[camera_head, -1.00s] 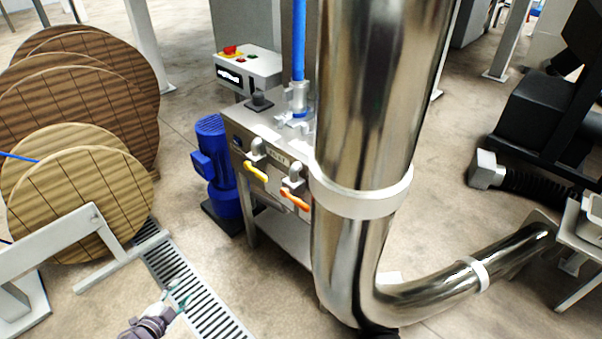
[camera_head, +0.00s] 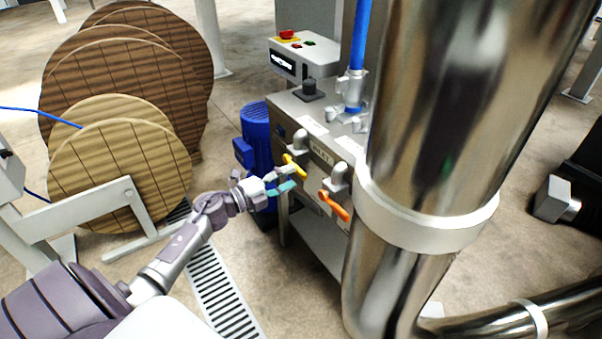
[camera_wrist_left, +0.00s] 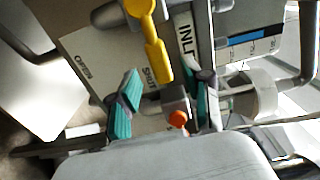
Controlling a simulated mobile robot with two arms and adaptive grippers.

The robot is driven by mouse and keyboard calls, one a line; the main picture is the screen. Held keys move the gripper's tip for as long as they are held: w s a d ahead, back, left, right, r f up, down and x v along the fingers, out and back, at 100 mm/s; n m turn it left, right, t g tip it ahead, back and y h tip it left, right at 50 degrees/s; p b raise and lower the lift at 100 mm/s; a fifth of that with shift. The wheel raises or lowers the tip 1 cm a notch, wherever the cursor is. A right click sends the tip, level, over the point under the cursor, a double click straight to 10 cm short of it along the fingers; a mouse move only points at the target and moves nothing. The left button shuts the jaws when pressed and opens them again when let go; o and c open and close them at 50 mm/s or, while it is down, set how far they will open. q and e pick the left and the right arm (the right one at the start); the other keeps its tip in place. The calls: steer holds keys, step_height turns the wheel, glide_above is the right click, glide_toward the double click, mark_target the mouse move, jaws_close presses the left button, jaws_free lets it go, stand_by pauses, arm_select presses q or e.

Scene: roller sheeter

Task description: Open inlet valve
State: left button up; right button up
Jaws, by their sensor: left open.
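The machine's front panel carries a yellow valve handle (camera_head: 290,162) on the left and an orange handle (camera_head: 334,206) to its right. A label beginning "INL" (camera_wrist_left: 186,38) sits beside the yellow handle (camera_wrist_left: 155,45) in the left wrist view, with "OPEN" and "SHUT" marks on the plate. My left gripper (camera_head: 291,179) is open at the yellow handle. In the left wrist view its teal fingers (camera_wrist_left: 167,78) stand either side of the handle's lower end. I cannot tell whether they touch it. My right gripper is not in view.
A large steel pipe (camera_head: 445,130) rises close to the right of the handles. A blue motor (camera_head: 255,145) stands left of the machine. A control box (camera_head: 303,55) sits behind. Wooden cable reels (camera_head: 120,165) stand at left, and a floor grate (camera_head: 222,295) lies below my arm.

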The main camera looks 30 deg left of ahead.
mark_target(298, 174)
arm_select(q)
steer(key=shift+x, duration=2.2)
steer(key=shift+c, duration=0.2)
jaws_close()
